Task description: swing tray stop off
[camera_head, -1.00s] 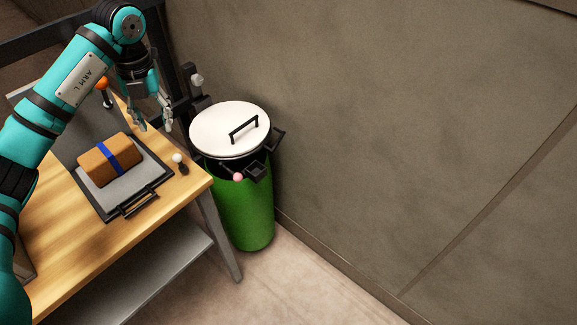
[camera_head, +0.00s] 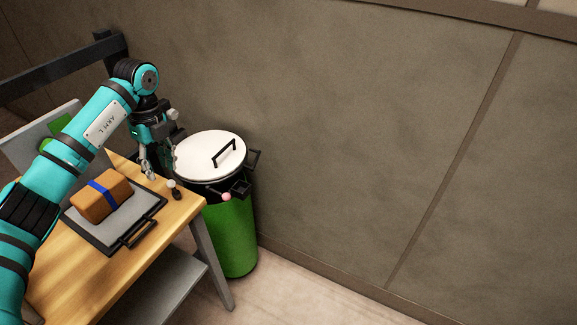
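A grey tray (camera_head: 94,229) with a black rim and black handles lies on the wooden table. A brown package with a blue band (camera_head: 101,196) rests on it. A small black piece with a white knob (camera_head: 173,186) stands on the table beyond the tray's right corner; it looks like the tray stop. My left gripper (camera_head: 159,174) points down just above and beside this knob, its two fingers apart. Whether a finger touches the knob I cannot tell. My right gripper is out of view.
A green bin (camera_head: 231,235) with a white lid (camera_head: 210,151) and black handle stands right of the table, close to the gripper. A pink knob (camera_head: 227,197) sits at its rim. The wall (camera_head: 390,130) rises behind. Floor at the right front is clear.

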